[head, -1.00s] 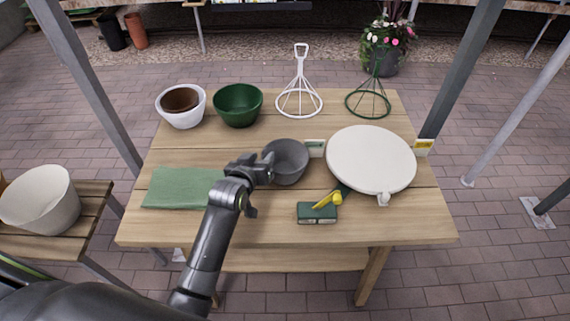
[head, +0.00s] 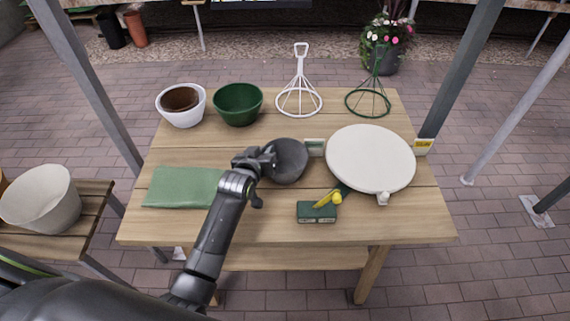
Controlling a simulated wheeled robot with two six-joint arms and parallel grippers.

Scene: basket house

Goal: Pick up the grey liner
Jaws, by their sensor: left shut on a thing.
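The grey liner (head: 290,163) is a round, dark grey bowl standing upright near the middle of the wooden table. My left gripper (head: 268,160) is at its left rim, shut on the wall there. The fingers cover part of that rim. Whether the liner's base touches the table cannot be told clearly. My right gripper is not in view.
A white turntable (head: 370,158) stands right of the liner, with a small label (head: 315,147) between. A green box (head: 317,212) with a yellow-handled tool lies in front. A green cloth (head: 182,187) lies left. A green bowl (head: 238,104) and white pot (head: 181,112) stand behind.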

